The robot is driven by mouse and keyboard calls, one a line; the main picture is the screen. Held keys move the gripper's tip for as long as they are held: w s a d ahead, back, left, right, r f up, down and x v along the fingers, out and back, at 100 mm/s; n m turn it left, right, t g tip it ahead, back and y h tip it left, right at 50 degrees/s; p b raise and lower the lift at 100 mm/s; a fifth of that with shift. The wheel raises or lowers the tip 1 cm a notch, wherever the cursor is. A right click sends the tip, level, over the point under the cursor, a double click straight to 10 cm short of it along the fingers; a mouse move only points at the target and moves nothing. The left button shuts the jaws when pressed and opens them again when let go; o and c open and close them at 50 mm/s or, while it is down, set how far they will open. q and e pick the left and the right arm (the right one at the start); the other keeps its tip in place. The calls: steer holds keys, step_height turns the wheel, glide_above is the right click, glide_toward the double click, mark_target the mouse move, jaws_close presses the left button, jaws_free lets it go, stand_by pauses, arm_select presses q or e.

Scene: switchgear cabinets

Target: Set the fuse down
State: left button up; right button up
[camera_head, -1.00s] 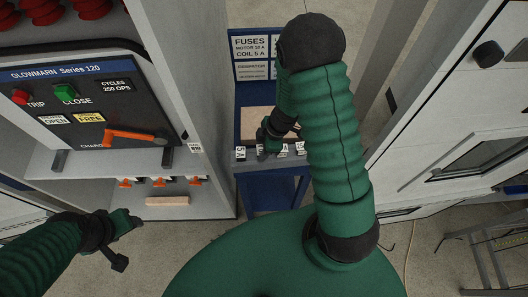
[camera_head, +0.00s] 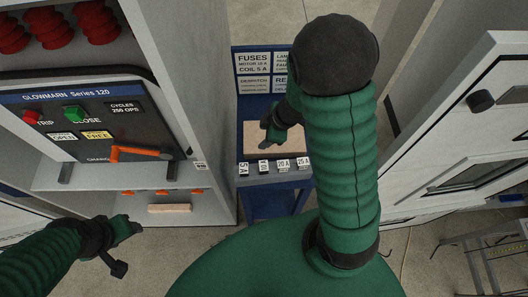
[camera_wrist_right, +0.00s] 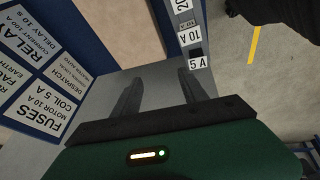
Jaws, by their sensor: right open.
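No fuse can be clearly made out in either view. My right gripper (camera_head: 268,130) is over the beige board on the blue stand, behind the row of amp labels. In the right wrist view its two dark fingers (camera_wrist_right: 160,92) are apart, with nothing seen between them. A 5 A label (camera_wrist_right: 198,63) and a small dark spot beside it lie beyond the right-hand finger; I cannot tell whether that spot is a slot or a fuse. My left gripper (camera_head: 128,228) is at lower left, before the cabinet; its jaws are too small to read.
The blue stand (camera_head: 242,103) has a beige board (camera_head: 292,139) and white labels along its front edge. A fuse sign (camera_head: 253,63) stands behind. The breaker cabinet (camera_head: 197,90) is close on the left, and a white cabinet (camera_head: 455,135) is on the right.

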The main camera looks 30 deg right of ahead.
steer(key=w+r+m+t+h, duration=0.2)
steer(key=w+r+m+h, duration=0.1)
steer(key=r+m, duration=0.15)
arm_select(q)
step_height(320, 180, down, 3)
steer(key=b, duration=0.3)
steer(key=shift+d+f, duration=0.1)
steer(key=shift+d, duration=0.05)
arm_select(e)
steer(key=s+a+f+m+g+y, duration=0.1)
steer(key=s+a+m+g, duration=0.2)
steer(key=s+a+m, duration=0.3)
steer(key=s+a, duration=0.1)
steer(key=s, duration=0.3)
steer(key=shift+s+f, duration=0.15)
steer(key=shift+s, duration=0.2)
